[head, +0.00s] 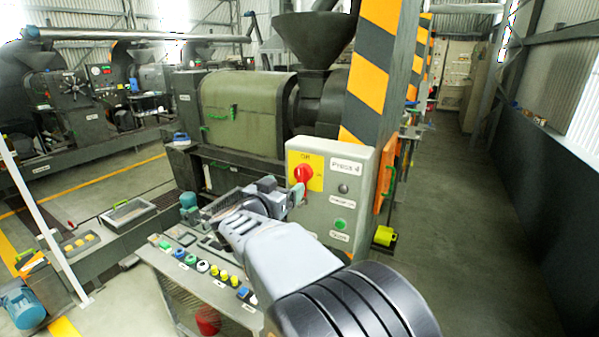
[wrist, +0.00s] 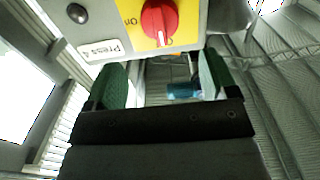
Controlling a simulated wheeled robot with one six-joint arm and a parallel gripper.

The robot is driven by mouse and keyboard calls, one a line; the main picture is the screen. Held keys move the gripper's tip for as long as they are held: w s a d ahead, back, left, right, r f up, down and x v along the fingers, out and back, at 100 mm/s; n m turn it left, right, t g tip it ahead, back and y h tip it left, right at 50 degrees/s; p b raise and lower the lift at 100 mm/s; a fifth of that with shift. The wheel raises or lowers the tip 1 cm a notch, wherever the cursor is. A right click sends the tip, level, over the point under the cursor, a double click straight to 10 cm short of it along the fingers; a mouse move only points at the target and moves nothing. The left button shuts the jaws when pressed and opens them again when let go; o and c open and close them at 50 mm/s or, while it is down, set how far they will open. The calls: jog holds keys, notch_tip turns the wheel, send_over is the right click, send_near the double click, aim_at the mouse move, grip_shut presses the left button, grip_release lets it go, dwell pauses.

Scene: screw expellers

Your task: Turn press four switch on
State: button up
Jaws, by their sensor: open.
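The press four switch is a red rotary knob (head: 303,174) on a yellow plate (head: 317,183), on the front of a light grey box (head: 361,188) labelled "Press 4". The plate carries the word "On". In the wrist view the knob (wrist: 159,20) is at the top centre, with the picture turned about upside down. My gripper (head: 298,192) is just in front of the box, close to the knob. In the wrist view its green-padded fingers (wrist: 163,76) are spread apart with nothing between them. The knob appears beyond the fingertips; I cannot tell if they touch it.
A striped pillar (head: 376,70) stands behind the box. A bench with several coloured buttons (head: 190,262) is at lower left. The aisle floor (head: 470,230) to the right is clear.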

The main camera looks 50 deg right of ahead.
aim_at(299, 175)
jog(key=p+x, duration=0.1)
jog(key=x, duration=0.7)
jog(key=shift+d, duration=0.3)
jog(key=shift+c, duration=0.3)
jog(key=c, duration=0.8)
